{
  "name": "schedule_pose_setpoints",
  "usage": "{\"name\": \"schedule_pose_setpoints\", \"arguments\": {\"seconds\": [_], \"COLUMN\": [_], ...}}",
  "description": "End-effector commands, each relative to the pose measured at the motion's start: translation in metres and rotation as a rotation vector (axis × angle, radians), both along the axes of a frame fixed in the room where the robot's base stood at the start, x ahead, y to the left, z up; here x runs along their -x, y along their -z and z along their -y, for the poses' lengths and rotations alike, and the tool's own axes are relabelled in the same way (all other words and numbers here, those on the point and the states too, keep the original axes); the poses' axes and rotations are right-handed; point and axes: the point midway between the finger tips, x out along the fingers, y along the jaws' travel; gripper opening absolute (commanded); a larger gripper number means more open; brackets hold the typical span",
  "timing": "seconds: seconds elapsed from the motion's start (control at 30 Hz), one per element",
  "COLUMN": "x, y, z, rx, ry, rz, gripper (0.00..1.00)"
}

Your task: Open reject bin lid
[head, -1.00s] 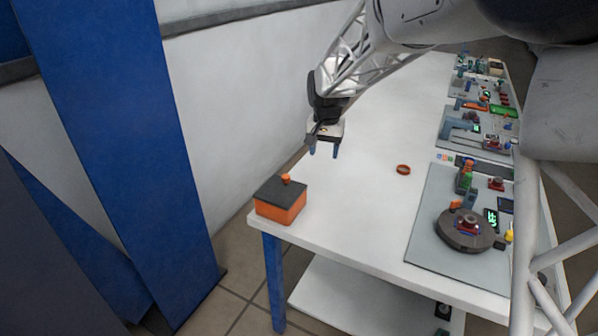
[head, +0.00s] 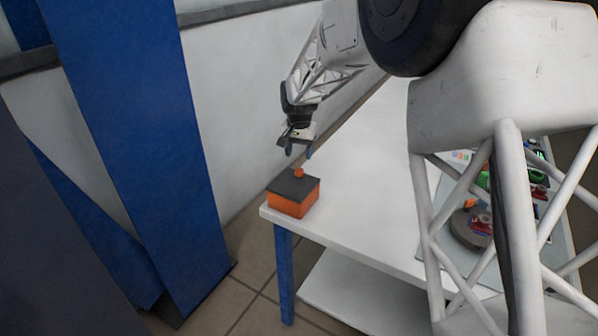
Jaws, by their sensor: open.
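The reject bin (head: 293,203) is an orange box at the near left corner of the white table. Its dark grey lid (head: 292,187) lies flat on top and looks closed. An orange knob (head: 299,172) stands on the lid. My gripper (head: 298,154) is open and empty, with its fingers pointing down. In the picture it is just above the knob, with a small gap between fingertips and knob. Whether it is exactly over the knob in depth, I cannot tell.
The white table (head: 345,190) is clear around the bin. A grey panel with a dark round device (head: 470,225) stands to the right, partly hidden by my arm. A white wall (head: 235,100) and a blue post (head: 140,140) are at the left.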

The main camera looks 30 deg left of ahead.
Motion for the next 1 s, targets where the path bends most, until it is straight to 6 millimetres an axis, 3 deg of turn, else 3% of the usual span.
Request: {"name": "schedule_pose_setpoints", "arguments": {"seconds": [0.27, 0.7, 1.0], "x": [0.0, 0.0, 0.0], "y": [0.017, 0.066, 0.078], "z": [0.0, 0.0, 0.0], "rx": [0.003, 0.001, 0.0], "ry": [0.0, 0.0, 0.0], "rz": [-0.002, -0.002, 0.0], "gripper": [0.56, 0.56, 0.56]}}
